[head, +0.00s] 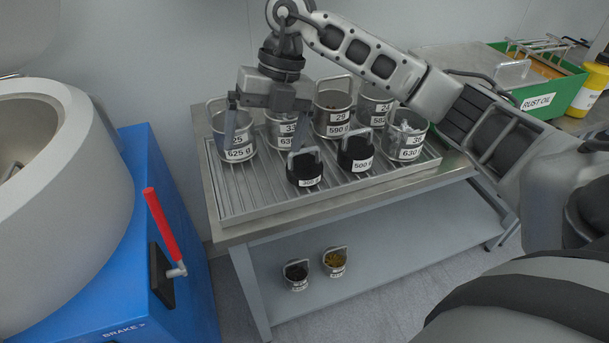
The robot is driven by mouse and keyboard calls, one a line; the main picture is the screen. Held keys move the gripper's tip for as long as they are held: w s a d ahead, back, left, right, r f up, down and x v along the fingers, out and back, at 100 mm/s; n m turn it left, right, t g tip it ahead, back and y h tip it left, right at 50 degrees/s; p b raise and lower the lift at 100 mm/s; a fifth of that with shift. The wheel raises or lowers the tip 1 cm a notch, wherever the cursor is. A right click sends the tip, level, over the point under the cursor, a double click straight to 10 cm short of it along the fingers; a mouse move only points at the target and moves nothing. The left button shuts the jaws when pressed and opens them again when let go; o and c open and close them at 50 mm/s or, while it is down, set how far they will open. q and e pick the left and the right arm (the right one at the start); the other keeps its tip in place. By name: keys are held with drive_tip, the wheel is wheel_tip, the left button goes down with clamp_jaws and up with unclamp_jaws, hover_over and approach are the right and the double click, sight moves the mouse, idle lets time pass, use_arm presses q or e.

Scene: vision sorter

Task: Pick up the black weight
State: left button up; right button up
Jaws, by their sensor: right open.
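Two black weights with metal loop handles stand upright at the front of the slatted rack: a smaller one labelled 300 g (304,169) and a larger one labelled 500 g (355,154) to its right. My right gripper (267,128) hangs down, open and empty, over the left part of the rack. Its fingers are spread in front of the left metal buckets, to the upper left of the smaller black weight. I cannot tell its exact height above the rack. My left gripper is not in view.
Several labelled metal buckets stand behind and beside the weights, including 625 g (238,141) at left and 630 g (404,140) at right. Two small buckets sit on the lower shelf (390,255). A blue machine (180,290) with a red lever (161,225) stands left. A green tray (560,101) is at back right.

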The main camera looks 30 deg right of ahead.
drive_tip(key=d+r+m+h, duration=0.2)
drive_tip(key=d+r+h, duration=0.15)
drive_tip(key=d, duration=0.45)
hover_over(305, 167)
drive_tip(key=shift+t, duration=0.3)
wheel_tip(305, 167, down, 9)
drive_tip(key=shift+a+f+b, duration=0.1)
drive_tip(key=shift+f+b, duration=0.1)
drive_tip(key=shift+b, duration=0.1)
drive_tip(key=shift+f+p, duration=0.35)
drive_tip(key=shift+f, duration=2.7)
drive_tip(key=shift+c, duration=0.4)
drive_tip(key=c, duration=1.2)
drive_tip(key=shift+r, duration=0.15)
